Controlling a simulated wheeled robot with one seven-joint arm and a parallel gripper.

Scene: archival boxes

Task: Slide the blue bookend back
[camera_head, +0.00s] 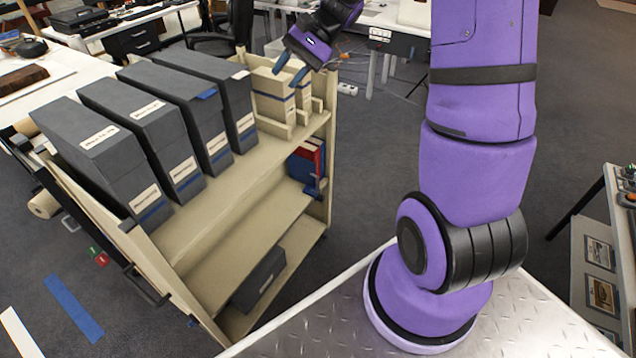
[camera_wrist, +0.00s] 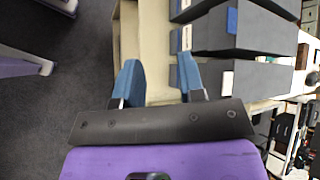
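A blue upright piece, which looks like the blue bookend (camera_head: 302,171), is on the middle shelf of the beige cart at its far right end, against something red (camera_head: 312,148). It is small and partly hidden, so its exact shape is unclear. My gripper (camera_head: 287,76) is above the top shelf, over the cream boxes (camera_head: 272,92) at the far end, well above the bookend. In the wrist view its two blue fingers (camera_wrist: 160,80) are apart with nothing between them, only beige cart surface behind.
Several dark grey archival boxes (camera_head: 150,110) stand in a row on the cart's top shelf (camera_head: 225,190). A dark box (camera_head: 258,278) lies on the bottom shelf. The cart's end post (camera_head: 328,130) stands beside the blue piece. Open carpet (camera_head: 375,150) lies right of the cart.

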